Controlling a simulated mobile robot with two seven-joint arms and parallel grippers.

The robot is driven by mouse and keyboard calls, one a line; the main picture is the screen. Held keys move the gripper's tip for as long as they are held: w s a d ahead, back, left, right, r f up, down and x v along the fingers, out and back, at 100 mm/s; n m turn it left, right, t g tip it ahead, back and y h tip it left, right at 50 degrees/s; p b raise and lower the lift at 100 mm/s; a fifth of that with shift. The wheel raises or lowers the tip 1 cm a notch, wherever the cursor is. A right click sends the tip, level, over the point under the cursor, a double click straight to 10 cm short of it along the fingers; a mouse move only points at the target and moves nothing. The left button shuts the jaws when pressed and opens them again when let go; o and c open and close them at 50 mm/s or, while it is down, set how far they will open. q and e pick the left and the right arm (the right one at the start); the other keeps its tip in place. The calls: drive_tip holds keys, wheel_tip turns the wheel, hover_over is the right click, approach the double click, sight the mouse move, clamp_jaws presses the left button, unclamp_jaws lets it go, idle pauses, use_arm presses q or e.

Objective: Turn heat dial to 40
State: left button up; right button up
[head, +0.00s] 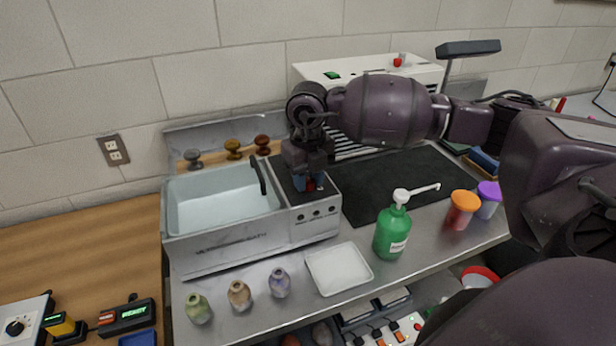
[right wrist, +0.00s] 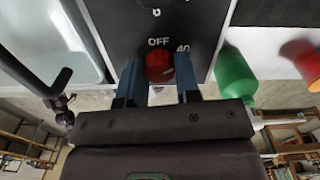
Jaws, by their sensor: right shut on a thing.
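The heat dial (right wrist: 159,66) is a red knob on the dark top panel of the ultrasonic bath (head: 240,232). In the right wrist view the labels OFF and 40 show beside it, OFF above and 40 to its upper right. My right gripper (right wrist: 160,82) is shut on the dial, with one blue-grey finger on each side of it. In the head view the right gripper (head: 309,184) points down onto the bath's panel, and only a little red of the dial shows. Where the dial's mark points cannot be made out. My left gripper is not in view.
A green pump bottle (head: 391,234) stands right of the bath. An orange-lidded jar (head: 461,210) and a purple-lidded jar (head: 488,199) are farther right. A white tray (head: 339,269) and several small vases (head: 240,295) stand in front. A black mat (head: 400,180) lies behind the bottle.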

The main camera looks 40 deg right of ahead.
sight(308, 180)
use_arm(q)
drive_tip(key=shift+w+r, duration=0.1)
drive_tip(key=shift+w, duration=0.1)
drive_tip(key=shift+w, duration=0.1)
use_arm(e)
drive_tip(key=o, duration=0.9)
wheel_tip(308, 180, up, 9)
drive_tip(key=shift+r, duration=0.1)
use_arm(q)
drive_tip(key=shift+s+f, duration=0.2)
use_arm(e)
drive_tip(key=shift+r, duration=0.85)
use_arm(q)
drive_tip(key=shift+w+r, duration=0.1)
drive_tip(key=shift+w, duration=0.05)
use_arm(e)
drive_tip(key=shift+s+f, duration=0.1)
